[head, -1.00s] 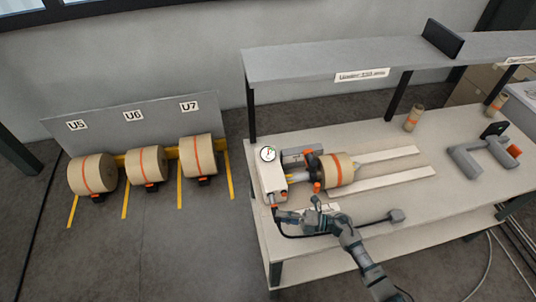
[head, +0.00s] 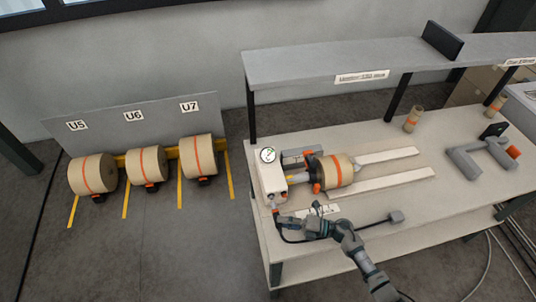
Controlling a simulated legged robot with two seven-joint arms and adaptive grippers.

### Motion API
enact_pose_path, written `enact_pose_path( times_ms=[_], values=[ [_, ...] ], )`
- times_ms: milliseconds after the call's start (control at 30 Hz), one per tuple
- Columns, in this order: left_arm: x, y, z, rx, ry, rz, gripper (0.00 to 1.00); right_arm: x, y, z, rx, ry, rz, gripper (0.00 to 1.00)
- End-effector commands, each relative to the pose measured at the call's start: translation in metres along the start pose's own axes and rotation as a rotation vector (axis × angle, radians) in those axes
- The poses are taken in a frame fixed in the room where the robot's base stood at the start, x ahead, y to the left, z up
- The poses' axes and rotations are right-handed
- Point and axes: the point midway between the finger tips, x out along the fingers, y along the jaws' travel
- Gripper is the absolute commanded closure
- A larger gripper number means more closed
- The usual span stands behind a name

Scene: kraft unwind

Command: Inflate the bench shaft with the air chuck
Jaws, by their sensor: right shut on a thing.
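The bench shaft (head: 300,178) lies on the bench and carries a brown roll with an orange band (head: 336,172). Its left end is at a pale box unit (head: 272,181) with a round dial gauge (head: 268,155) on top. My right gripper (head: 287,221) is at the front of this unit, shut on the air chuck (head: 276,213), a small dark piece with a red part. The chuck is mostly hidden by the fingers, and I cannot tell whether it touches anything. A dark hose (head: 290,239) loops below the gripper. My left gripper is out of view.
Two pale rails (head: 385,180) run right from the roll. A grey shelf (head: 380,57) on dark posts overhangs the bench back. A grey fixture (head: 480,157) stands at right. Several rolls sit on the floor under U5, U6 and U7 labels (head: 133,115).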

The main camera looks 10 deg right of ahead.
Motion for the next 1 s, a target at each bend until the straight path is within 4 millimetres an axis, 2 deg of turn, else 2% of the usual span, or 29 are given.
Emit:
enact_pose_path(
  times_ms=[467, 1000],
  values=[
    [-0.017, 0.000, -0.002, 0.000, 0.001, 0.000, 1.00, -0.015, 0.001, -0.036, 0.002, 0.000, 0.001, 1.00],
    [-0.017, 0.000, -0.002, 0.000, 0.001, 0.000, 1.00, -0.015, 0.000, -0.038, 0.000, 0.001, 0.002, 1.00]
  ],
)
